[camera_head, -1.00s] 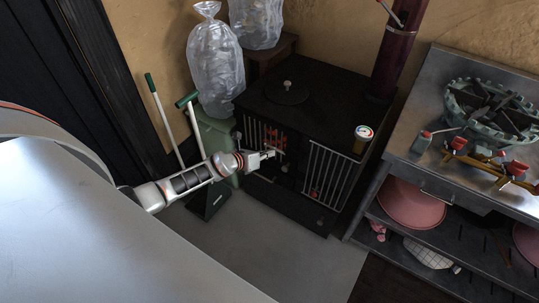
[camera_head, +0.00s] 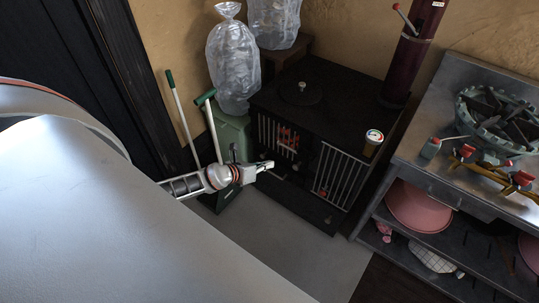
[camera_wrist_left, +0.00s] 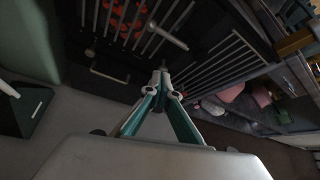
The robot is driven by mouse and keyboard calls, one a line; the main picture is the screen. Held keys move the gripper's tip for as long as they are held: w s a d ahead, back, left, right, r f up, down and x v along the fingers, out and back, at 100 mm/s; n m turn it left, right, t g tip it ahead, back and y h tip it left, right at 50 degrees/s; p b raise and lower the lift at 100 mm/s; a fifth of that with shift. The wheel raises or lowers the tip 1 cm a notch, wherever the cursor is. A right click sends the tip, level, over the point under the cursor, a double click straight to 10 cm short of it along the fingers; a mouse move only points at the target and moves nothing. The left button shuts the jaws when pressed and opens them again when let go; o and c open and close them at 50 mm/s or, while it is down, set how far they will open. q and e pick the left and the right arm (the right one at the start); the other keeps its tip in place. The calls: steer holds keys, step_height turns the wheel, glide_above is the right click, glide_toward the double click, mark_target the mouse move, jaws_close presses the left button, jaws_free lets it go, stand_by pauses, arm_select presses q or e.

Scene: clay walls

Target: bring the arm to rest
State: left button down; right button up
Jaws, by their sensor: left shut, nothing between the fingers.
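My left gripper (camera_head: 264,167) comes in from the left in the head view and is in front of the black stove (camera_head: 318,90). Its fingers are shut with nothing between them. In the left wrist view the closed fingertips (camera_wrist_left: 162,74) point toward the stove's barred front. Whether the fingertips touch the stove cannot be told. My right gripper is in neither view.
A green bin (camera_head: 232,129) and a dustpan (camera_head: 222,196) stand close by the left arm. Clear bags (camera_head: 233,65) sit behind. A metal bench (camera_head: 429,165) with pink bowls (camera_head: 417,207) is on the right. Grey floor (camera_head: 300,250) is free in front.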

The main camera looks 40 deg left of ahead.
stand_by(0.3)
arm_select(q)
steer(key=s+d+r+n, duration=0.1)
steer(key=s+d+n, duration=0.8)
steer(key=n, duration=0.6)
steer(key=s+d+r+n+g, duration=0.1)
steer(key=s+d+r+n, duration=0.1)
steer(key=s+d+n, duration=0.8)
steer(key=s+n, duration=0.4)
steer(key=shift+s+n, duration=0.25)
steer(key=shift+n, duration=0.15)
